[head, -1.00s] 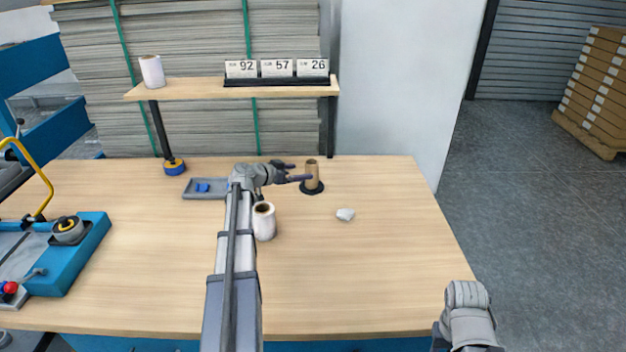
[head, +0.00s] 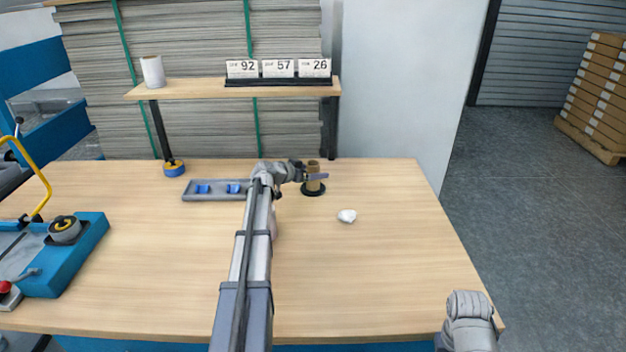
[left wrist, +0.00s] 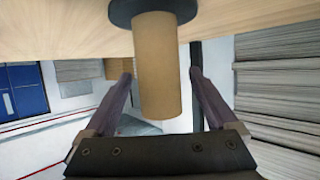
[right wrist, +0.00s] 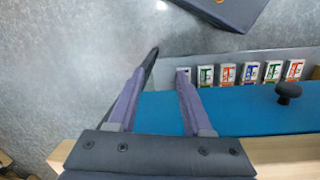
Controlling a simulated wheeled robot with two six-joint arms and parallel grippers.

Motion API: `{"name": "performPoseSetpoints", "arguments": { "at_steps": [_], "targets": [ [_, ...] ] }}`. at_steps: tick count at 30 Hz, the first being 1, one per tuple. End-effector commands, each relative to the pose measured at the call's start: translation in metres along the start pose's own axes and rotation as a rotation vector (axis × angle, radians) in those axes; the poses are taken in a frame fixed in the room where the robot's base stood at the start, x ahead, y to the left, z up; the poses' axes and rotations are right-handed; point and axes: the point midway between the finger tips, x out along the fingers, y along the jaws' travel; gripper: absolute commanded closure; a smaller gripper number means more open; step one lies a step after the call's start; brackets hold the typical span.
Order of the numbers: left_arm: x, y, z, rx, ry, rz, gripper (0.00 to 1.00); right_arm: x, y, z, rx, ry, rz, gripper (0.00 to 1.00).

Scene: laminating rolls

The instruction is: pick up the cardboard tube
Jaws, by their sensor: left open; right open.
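The brown cardboard tube (head: 313,185) stands upright on a round black base (head: 322,191) near the back of the table. In the left wrist view the tube (left wrist: 158,70) appears upside down, its base at the top. My left gripper (head: 310,174) is open at the tube, and its fingers lie on either side of it in the left wrist view, with gaps visible. The fingers partly cover the tube in the head view. My right gripper (right wrist: 160,74) is open and empty in its wrist view, away from the tube.
A grey tray (head: 217,194) with blue items lies left of my left gripper. A white crumpled lump (head: 347,216) lies in front of the tube. A wooden shelf (head: 200,93) stands behind. The table's right side is clear.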

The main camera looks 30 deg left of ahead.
Motion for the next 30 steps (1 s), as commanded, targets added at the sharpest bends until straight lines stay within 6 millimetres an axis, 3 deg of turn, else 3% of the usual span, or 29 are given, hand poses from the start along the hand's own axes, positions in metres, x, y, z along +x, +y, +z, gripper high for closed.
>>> {"name": "performPoseSetpoints", "arguments": {
  "at_steps": [5,27,30],
  "targets": [
    [-0.0003,0.0003,-0.0004,0.0,0.0,0.0,0.08,-0.0006,0.0,0.0,0.0,0.0,0.0,0.5],
    [-0.0005,0.0004,-0.0003,0.0,0.0,0.0,0.92,-0.0005,0.0,0.0,0.0,0.0,0.0,0.5],
    [-0.0005,0.0004,-0.0003,0.0,0.0,0.0,0.97,-0.0005,0.0,0.0,0.0,0.0,0.0,0.5]
  ]
}}
